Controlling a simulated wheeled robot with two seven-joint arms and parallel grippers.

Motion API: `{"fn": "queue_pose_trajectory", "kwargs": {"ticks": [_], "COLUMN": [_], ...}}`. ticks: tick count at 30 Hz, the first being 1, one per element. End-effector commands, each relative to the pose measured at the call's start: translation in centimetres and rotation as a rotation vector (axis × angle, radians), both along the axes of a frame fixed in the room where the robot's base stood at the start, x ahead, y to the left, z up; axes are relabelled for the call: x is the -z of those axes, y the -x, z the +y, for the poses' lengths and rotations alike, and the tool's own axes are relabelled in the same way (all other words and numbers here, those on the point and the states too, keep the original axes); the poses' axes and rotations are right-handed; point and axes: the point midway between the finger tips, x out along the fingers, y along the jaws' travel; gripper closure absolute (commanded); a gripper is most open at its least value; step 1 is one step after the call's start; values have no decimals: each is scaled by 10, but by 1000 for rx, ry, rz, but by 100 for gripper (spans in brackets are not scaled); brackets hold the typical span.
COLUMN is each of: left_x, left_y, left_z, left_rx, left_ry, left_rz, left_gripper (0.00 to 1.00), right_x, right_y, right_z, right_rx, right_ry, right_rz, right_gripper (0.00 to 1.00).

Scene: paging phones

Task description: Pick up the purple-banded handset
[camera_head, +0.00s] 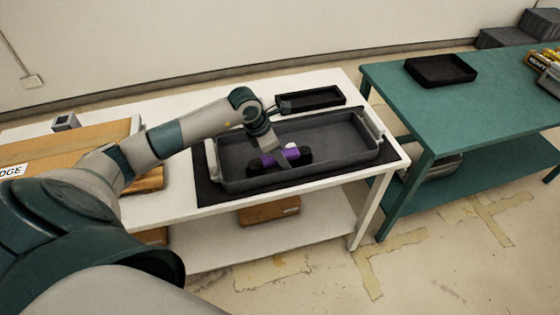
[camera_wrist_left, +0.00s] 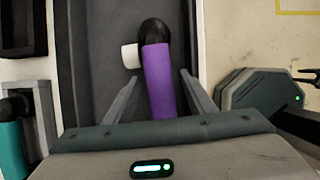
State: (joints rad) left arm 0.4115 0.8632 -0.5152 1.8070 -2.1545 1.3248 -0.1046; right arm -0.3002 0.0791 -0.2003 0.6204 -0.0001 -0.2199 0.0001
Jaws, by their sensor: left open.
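The purple-banded handset (camera_head: 267,160) lies in the large grey tray (camera_head: 230,185), with black ends and a white knob-like part beside it. In the left wrist view the purple band (camera_wrist_left: 159,85) runs up the middle to a rounded black end, with the white part (camera_wrist_left: 130,56) at its left. My left gripper (camera_head: 275,157) reaches down into the tray. Its open fingers (camera_wrist_left: 159,76) stand on either side of the purple band, with a visible gap at each side. The handset's near end is hidden by the gripper body.
The tray has raised walls and pale end handles on a dark mat (camera_head: 207,187). A small black tray (camera_head: 311,99) stands behind it. A teal cylinder (camera_wrist_left: 10,148) shows at lower left in the wrist view. A green table (camera_head: 405,85) with another black tray (camera_head: 441,70) stands right.

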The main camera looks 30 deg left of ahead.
Motion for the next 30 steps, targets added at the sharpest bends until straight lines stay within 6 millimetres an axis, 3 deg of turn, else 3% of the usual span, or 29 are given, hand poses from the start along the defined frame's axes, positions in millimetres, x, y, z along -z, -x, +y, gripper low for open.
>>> {"fn": "queue_pose_trajectory", "kwargs": {"ticks": [22, 28, 30], "left_x": [3, 3, 3], "left_y": [0, 0, 0], "left_z": [0, 0, 0], "left_rx": [0, 0, 0], "left_ry": [0, 0, 0], "left_rz": [0, 0, -1], "left_gripper": [50, 95, 100], "right_x": [5, 5, 5], "right_y": [0, 0, 0], "right_z": [-1, -1, -1], "right_rx": [0, 0, 0], "right_ry": [1, 1, 1], "right_rz": [1, 1, 1], "right_gripper": [61, 61, 61]}}
